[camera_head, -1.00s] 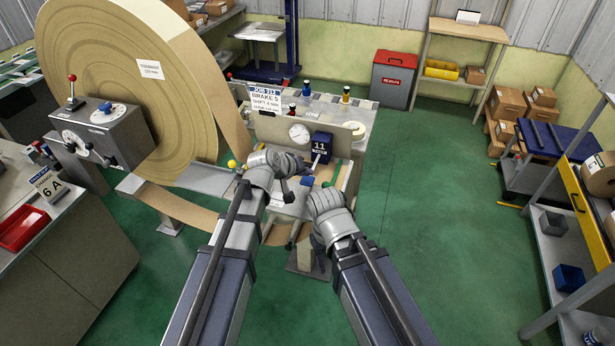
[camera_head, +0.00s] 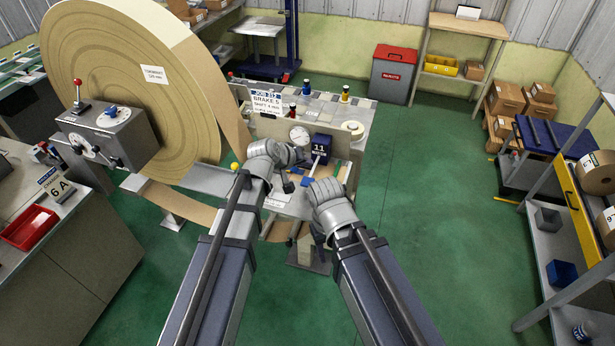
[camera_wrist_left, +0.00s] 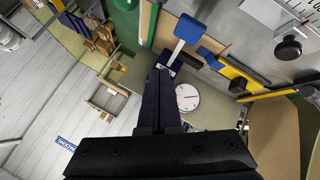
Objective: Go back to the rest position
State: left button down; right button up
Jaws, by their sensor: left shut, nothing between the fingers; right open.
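My left gripper (camera_head: 288,184) is over the front of the wrapping machine (camera_head: 275,128), in the middle of the head view. In the left wrist view its dark fingers (camera_wrist_left: 160,88) are together with nothing between them. A white lever with a blue end (camera_wrist_left: 186,32) shows just beyond the fingertips. My right gripper (camera_head: 309,183) is a little right of the left one, at the machine's right front; it is open, though its fingers are small and partly hidden by the wrist. I see nothing held in it. Both arms reach forward from the bottom of the head view.
A big cardboard-coloured paper roll (camera_head: 130,80) stands left, with a grey control box (camera_head: 108,138) before it. A workbench with a red tray (camera_head: 30,228) is at left. A shelf with rolls (camera_head: 600,172) stands right. Green floor (camera_head: 440,230) is clear right of my right arm.

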dwell(0.7)
pick_arm(q)
jog(key=shift+s+f, duration=0.2)
jog(key=shift+s, duration=0.05)
jog(key=s+a+f+m+g+y, duration=0.1)
jog(key=s+a+f+g+y, duration=0.1)
jog(key=s, duration=0.6)
jog(key=s+a+f+m+g+y+b, duration=0.1)
jog(key=s+f+m+g+y, duration=0.1)
jog(key=s, duration=0.6)
jog(key=s+a+f+m+g+y+b, duration=0.1)
jog(key=s+a+f+m+g+y, duration=0.1)
jog(key=s, duration=0.7)
notch_tip(320, 180, down, 3)
jog(key=shift+a+r+g+y, duration=0.2)
jog(key=shift+a+g+y, duration=0.15)
jog(key=shift+g, duration=0.55)
jog(key=shift+d, duration=0.1)
